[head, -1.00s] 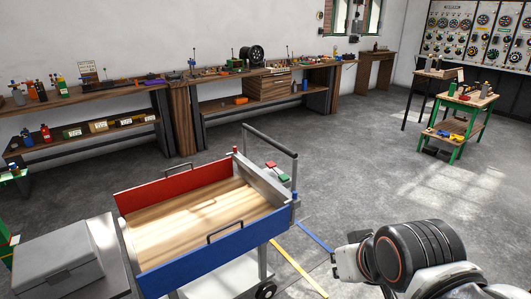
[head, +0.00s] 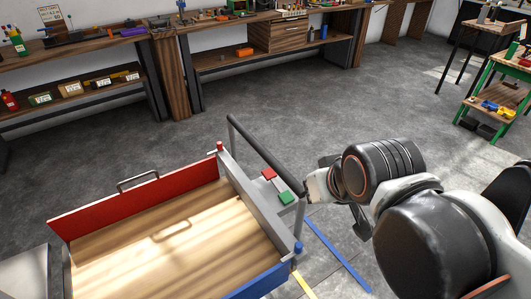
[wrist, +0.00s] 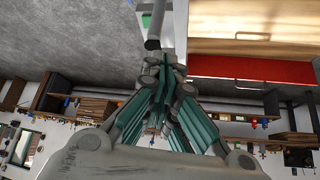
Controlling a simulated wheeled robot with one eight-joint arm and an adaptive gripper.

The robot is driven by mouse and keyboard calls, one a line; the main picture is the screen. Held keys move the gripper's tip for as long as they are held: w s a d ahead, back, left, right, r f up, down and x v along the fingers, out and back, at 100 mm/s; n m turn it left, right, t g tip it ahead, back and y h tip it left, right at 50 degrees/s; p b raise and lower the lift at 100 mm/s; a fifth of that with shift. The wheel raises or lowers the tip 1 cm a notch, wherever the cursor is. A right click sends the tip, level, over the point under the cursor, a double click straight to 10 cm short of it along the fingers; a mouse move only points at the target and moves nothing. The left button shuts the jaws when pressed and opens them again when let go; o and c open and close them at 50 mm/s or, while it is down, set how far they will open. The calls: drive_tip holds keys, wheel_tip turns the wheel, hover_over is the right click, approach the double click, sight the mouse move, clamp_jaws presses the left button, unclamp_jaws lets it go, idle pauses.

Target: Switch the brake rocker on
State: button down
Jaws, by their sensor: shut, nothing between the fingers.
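The brake rocker appears to be the pair of pads, red (head: 269,174) and green (head: 286,198), on a grey bracket at the right end of the cart (head: 240,195). Which side is pressed I cannot tell. My gripper (head: 312,187) is just right of the green pad and the cart's dark handle bar; contact cannot be told. Its fingers are partly hidden by my wrist. In the wrist view my gripper (wrist: 165,66) is shut and empty, with the bar (wrist: 154,25) before its tips and a green pad (wrist: 147,20) beside it.
The cart has a wooden bed, a red far side (head: 130,207) and a blue near side (head: 262,284). Wooden workbenches (head: 235,62) line the back wall. A green-framed stand (head: 495,90) is at right. The grey floor between is clear.

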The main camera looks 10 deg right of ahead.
idle(0.3)
drive_tip(key=w+r+n+g+p, duration=0.15)
drive_tip(key=w+r, duration=0.25)
drive_tip(key=w, duration=0.5)
drive_tip(key=n+g+p, duration=0.2)
drive_tip(key=g+p, duration=0.2)
drive_tip(key=p, duration=0.2)
hover_over(267, 170)
drive_tip(key=s+d, duration=0.1)
drive_tip(key=s, duration=0.2)
wheel_tip(267, 170, down, 16)
drive_tip(key=shift+r+y, duration=0.2)
drive_tip(key=shift+y, duration=0.1)
drive_tip(key=shift+s+t, duration=0.1)
drive_tip(key=shift+t, duration=0.15)
drive_tip(key=f+b, duration=0.2)
drive_tip(key=f, duration=0.2)
drive_tip(key=w+f+b, duration=0.1)
drive_tip(key=f, duration=0.4)
drive_tip(key=w+f+b, duration=0.1)
drive_tip(key=f+b, duration=0.1)
drive_tip(key=f, duration=0.2)
drive_tip(key=shift+w+a+f+b, duration=0.25)
drive_tip(key=shift+a+f+b, duration=0.05)
drive_tip(key=shift+a+f, duration=0.05)
